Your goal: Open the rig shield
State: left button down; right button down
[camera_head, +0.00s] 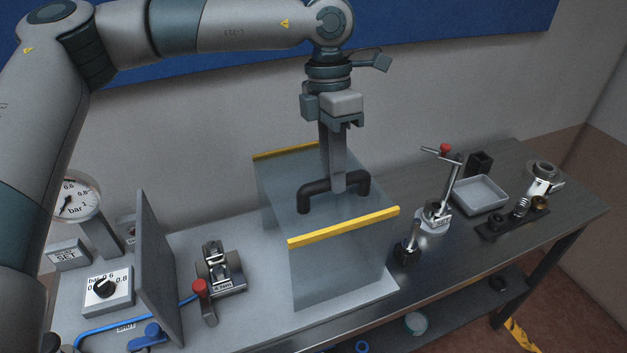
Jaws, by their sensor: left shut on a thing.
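The rig shield (340,271) is a clear box with yellow edge strips, standing on the light rig plate on the bench. Its dark handle (314,195) is on the top face. My left gripper (340,184) comes down from above and is shut on this handle. The shield's lower edge looks to be at the plate, though I cannot tell whether there is a small gap. My right gripper is not in view.
Left of the shield are a clamp with a red knob (200,288), an upright grey panel (158,265), a dial box (107,291) and a gauge (75,199). To the right are a metal stand (436,214), a tray (481,195) and small parts.

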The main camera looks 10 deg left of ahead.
pick_arm(q)
jog(key=shift+r, duration=0.1)
jog(key=c, duration=1.6)
grip_release()
jog(key=shift+a, duration=0.1)
jog(key=shift+w+r+b, duration=0.15)
jog(key=shift+r+b, duration=0.15)
jog(key=shift+r, duration=0.25)
jog(key=shift+w+a+r+b, duration=0.35)
jog(key=shift+r+b, duration=0.3)
jog(key=shift+r, duration=2)
jog(key=shift+w+a+r+b, duration=0.3)
jog(key=shift+w+r+b, duration=0.3)
jog(key=shift+r, duration=2.05)
jog(key=shift+w+a+r+b, duration=0.3)
jog(key=shift+r+b, duration=0.4)
jog(key=shift+r, duration=1.95)
jog(key=shift+s+f, duration=0.1)
jog(key=shift+s, duration=0.05)
